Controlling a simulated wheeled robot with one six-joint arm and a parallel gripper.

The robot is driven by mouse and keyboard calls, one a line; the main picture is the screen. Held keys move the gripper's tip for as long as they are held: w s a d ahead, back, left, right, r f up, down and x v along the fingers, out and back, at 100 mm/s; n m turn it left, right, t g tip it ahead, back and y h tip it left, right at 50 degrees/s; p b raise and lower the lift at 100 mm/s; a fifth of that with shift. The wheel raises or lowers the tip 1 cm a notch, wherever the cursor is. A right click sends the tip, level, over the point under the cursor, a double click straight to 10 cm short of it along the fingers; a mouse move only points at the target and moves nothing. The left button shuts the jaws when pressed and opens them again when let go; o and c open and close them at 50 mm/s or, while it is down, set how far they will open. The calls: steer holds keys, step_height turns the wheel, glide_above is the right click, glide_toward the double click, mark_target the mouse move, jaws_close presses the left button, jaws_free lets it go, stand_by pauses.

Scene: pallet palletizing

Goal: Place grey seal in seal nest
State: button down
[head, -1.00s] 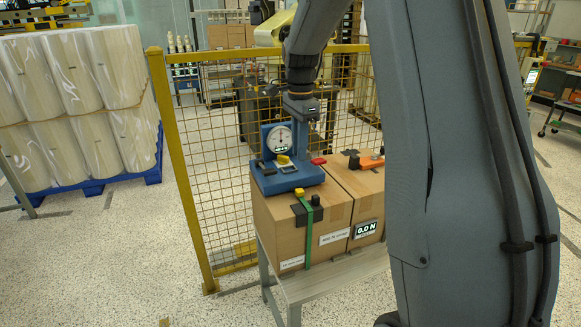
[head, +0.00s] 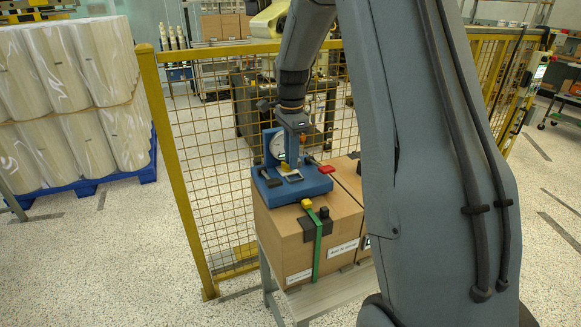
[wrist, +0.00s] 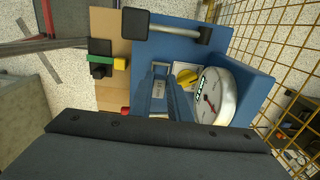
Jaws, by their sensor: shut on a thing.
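A blue fixture (head: 312,186) with a round dial gauge sits on top of the near cardboard box. My gripper (head: 292,158) is above the fixture, in front of the gauge. In the wrist view its blue fingers (wrist: 161,92) are shut on a small grey piece (wrist: 159,89), which looks like the grey seal. A pale square (head: 293,178) lies on the base below; I cannot tell whether it is the seal nest.
A black handle (head: 272,179) and a red part (head: 327,169) stand by the fixture. A yellow mesh fence (head: 190,175) runs close behind. My arm hides the right side.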

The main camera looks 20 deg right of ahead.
steer(key=shift+f+p, duration=0.55)
steer(key=shift+f, duration=1.45)
steer(key=shift+s+a+f, duration=0.1)
steer(key=shift+s+f, duration=0.15)
steer(key=shift+f, duration=0.5)
steer(key=c, duration=1.7)
jaws_free()
steer(key=shift+f, duration=0.1)
steer(key=shift+o, duration=0.2)
steer(key=r+b, duration=0.1)
steer(key=r, duration=0.3)
steer(key=r+b, duration=0.1)
steer(key=r, duration=0.4)
steer(key=r+b, duration=0.1)
steer(key=r, duration=0.3)
steer(key=shift+w+r, duration=0.25)
steer(key=shift+r, duration=0.1)
steer(key=s+a+f+n, duration=0.4)
steer(key=s+n, duration=0.2)
steer(key=s, duration=0.2)
steer(key=s+a+f+n, duration=0.3)
steer(key=s+n, duration=0.3)
steer(key=s, duration=0.3)
steer(key=s+a+f+n, duration=0.4)
steer(key=s+f+n, duration=0.1)
steer(key=s, duration=0.3)
steer(key=shift+s+a+f+n+t, duration=0.3)
steer(key=shift+s+f+n+t, duration=0.1)
steer(key=shift+n, duration=0.2)
